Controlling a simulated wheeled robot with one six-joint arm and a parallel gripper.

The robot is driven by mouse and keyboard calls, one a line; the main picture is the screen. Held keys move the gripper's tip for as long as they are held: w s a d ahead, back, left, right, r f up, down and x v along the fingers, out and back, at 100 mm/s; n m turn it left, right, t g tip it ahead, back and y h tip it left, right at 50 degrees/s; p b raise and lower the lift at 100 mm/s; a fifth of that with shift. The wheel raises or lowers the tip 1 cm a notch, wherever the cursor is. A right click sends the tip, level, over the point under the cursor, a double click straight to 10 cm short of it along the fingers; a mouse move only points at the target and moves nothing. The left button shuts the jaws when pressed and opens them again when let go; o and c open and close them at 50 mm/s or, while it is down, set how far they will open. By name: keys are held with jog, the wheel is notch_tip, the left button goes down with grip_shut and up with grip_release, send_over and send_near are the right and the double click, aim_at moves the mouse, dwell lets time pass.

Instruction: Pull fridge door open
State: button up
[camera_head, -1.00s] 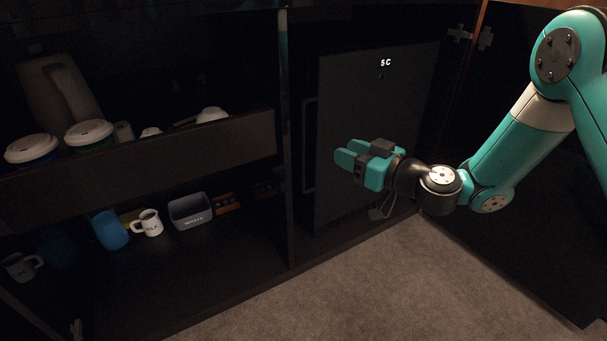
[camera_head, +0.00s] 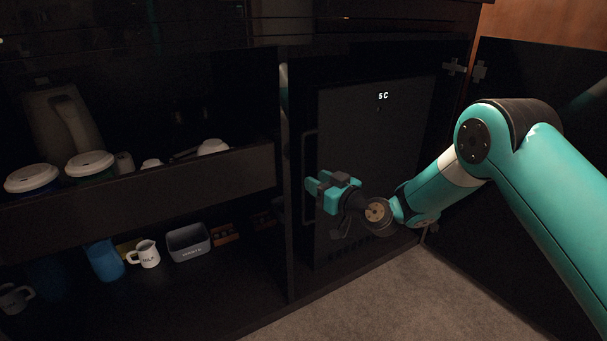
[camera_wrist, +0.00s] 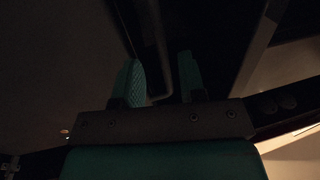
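The fridge door (camera_head: 385,135) is a dark panel with a lit "5C" display, and it looks shut. Its handle (camera_head: 309,145) is a thin dark vertical bar along the left edge of the door. My gripper (camera_head: 316,184) is open at the handle, in front of its lower half. In the wrist view, the two teal fingers (camera_wrist: 160,78) are spread apart, and the handle (camera_wrist: 156,30) shows as a dark bar in the gap between them. The picture is too dark to tell whether either finger touches the bar.
An open cabinet door (camera_head: 540,160) stands to the right on hinges. Left of a divider, a drawer (camera_head: 150,190) holds lidded cups; below it are a blue cup (camera_head: 104,260), a white mug (camera_head: 146,255) and a grey bin (camera_head: 188,243). Carpet (camera_head: 400,290) lies clear in front.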

aim_at(304, 174)
jog(key=b+x, duration=0.1)
jog(key=x, duration=0.3)
jog(key=shift+w+a+f, duration=0.15)
jog(key=shift+w+a, duration=0.1)
jog(key=shift+a, duration=0.05)
jog(key=shift+w+a, duration=0.45)
jog(key=shift+w, duration=0.05)
grip_shut()
